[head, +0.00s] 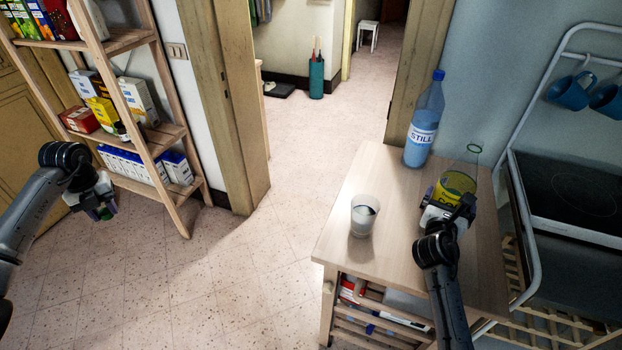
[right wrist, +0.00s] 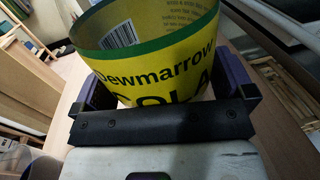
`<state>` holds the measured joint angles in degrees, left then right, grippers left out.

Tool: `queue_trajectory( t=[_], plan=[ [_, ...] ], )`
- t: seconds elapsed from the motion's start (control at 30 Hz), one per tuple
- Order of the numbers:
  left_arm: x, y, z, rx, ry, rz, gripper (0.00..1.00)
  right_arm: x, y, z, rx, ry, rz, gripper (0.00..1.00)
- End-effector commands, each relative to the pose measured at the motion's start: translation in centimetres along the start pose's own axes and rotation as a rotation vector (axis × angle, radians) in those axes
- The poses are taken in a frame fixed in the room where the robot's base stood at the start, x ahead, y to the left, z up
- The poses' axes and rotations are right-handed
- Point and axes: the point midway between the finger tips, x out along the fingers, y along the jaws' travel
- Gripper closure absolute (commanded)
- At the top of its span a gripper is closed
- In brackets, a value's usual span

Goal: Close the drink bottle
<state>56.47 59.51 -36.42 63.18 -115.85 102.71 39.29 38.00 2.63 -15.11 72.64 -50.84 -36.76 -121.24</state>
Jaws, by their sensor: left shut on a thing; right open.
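The drink bottle is clear with a yellow "Dewmarrow COLA" label (head: 457,184) and stands upright on the wooden table. Its narrow top with a green ring (head: 474,148) shows no cap on it. The label fills the right wrist view (right wrist: 165,70). My right gripper (head: 452,202) is open, with a purple finger on each side of the label. My left gripper (head: 101,211) is far left, in front of the shelf, well away from the bottle. It is shut on a small green thing that looks like a cap, mostly hidden by the fingers.
On the table (head: 385,180) stand a water bottle (head: 424,120) with a blue cap, behind the drink bottle, and a whitish cup (head: 364,216) to the left. A dark cooktop (head: 575,195) is at right. The shelf (head: 150,140) holds several boxes. Open floor lies between.

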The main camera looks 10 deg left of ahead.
Motion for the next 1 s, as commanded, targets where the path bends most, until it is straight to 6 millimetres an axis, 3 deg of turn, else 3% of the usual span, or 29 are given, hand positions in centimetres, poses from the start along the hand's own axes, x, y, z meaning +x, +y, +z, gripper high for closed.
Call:
queue_trajectory(
  t=[0.2,0.8,1.0],
  plan=[
    [-0.02,0.0,0.0,0.0,0.0,0.0,0.89,-0.03,0.0,0.0,0.0,0.0,0.0,0.02],
    [-0.03,0.0,0.0,0.0,0.0,0.0,0.89,-0.03,0.01,0.18,0.001,-0.003,0.001,0.58],
    [-0.13,0.0,0.0,0.0,0.0,0.0,0.89,-0.02,0.02,0.33,0.001,-0.003,0.001,0.58]
  ],
)
